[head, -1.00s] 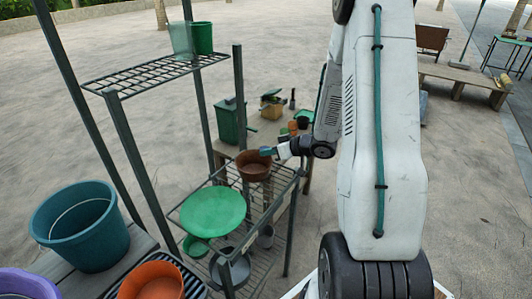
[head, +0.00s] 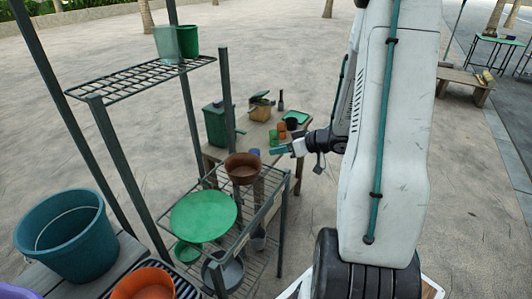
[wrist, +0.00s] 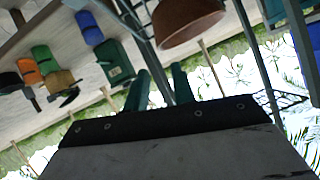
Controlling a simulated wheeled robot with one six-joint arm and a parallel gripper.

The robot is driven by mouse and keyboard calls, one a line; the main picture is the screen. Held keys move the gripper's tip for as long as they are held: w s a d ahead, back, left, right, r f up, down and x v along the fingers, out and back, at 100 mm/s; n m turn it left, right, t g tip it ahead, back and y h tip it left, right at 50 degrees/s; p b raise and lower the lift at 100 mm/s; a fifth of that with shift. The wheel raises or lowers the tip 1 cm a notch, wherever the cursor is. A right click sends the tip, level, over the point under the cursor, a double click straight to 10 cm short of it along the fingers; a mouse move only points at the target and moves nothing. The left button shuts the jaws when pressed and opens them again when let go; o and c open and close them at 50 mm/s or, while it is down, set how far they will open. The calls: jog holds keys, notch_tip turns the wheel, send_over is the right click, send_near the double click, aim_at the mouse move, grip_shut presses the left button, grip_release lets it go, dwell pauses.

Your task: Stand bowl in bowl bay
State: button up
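A brown bowl (head: 243,168) sits upright at the back right of the rack's middle wire shelf (head: 243,218), behind a green round dish (head: 203,216). The bowl also shows in the wrist view (wrist: 187,22), beyond my fingertips. My gripper (head: 276,150) is to the right of the bowl and apart from it. In the wrist view my two green fingers (wrist: 160,78) stand apart with nothing between them. I cannot make out marked edges of a bowl bay; the bowl's underside is hidden in the head view.
Dark rack posts (head: 228,100) stand close to the bowl. Behind is a wooden table (head: 255,135) with a green bin (head: 218,124) and several small pots. A teal bucket (head: 67,235) and an orange pot (head: 143,285) are at the front left. Open paving lies around.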

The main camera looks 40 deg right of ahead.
notch_tip(320, 180, up, 12)
jog(key=w+d+m+g+h, duration=0.1)
jog(key=w+h, duration=0.1)
jog(key=h, duration=0.7)
jog(key=s+a+r+m+g+h, duration=0.2)
jog(key=s+a+r, duration=0.1)
jog(key=s+r, duration=0.15)
jog(key=s+a+r+g+y, duration=0.2)
jog(key=s+a+g+y, duration=0.3)
jog(key=s+a, duration=1.5)
jog(key=shift+s+a+r+n+g, duration=0.4)
jog(key=shift+a+g, duration=0.4)
jog(key=shift+g, duration=0.1)
